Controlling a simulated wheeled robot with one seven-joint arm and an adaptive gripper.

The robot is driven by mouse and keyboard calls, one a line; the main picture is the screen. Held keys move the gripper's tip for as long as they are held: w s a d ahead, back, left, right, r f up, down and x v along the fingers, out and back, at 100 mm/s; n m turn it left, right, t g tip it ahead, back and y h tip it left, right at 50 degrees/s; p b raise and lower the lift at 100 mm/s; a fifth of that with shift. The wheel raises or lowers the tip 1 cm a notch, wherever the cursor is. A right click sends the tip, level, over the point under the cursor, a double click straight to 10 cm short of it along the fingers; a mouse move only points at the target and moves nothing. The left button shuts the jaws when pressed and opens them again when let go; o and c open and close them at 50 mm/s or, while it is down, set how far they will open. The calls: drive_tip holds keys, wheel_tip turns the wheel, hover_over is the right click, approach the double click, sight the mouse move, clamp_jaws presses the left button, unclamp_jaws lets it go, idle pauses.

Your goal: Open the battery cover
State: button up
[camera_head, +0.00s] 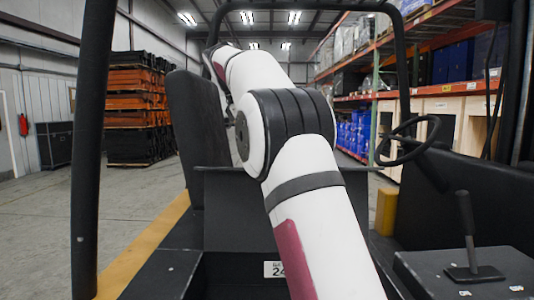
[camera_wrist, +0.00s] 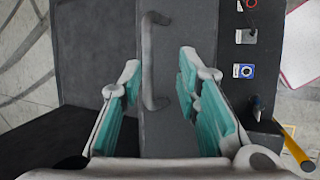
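The battery cover appears to be the dark grey panel (camera_wrist: 175,135) with a grey bar handle (camera_wrist: 150,60) in the wrist view. The handle runs up and down the picture, with bent ends. My gripper (camera_wrist: 160,65) has two fingers with teal pads, spread apart, one on each side of the handle. The handle shows between the fingertips, nearer the left one; I cannot tell how deep the fingers reach around it. The panel looks closed. In the head view my own arm hides the handle, and my gripper cannot be made out.
Buttons and a switch sit on a dark strip (camera_wrist: 240,70) right of the panel. The head view shows a black seat back (camera_head: 198,120), a steering wheel (camera_head: 408,140), a lever (camera_head: 466,230) and a roof post (camera_head: 92,150). Orange stacks (camera_head: 137,105) stand far off.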

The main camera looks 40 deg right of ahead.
drive_tip(key=shift+v, duration=1.3)
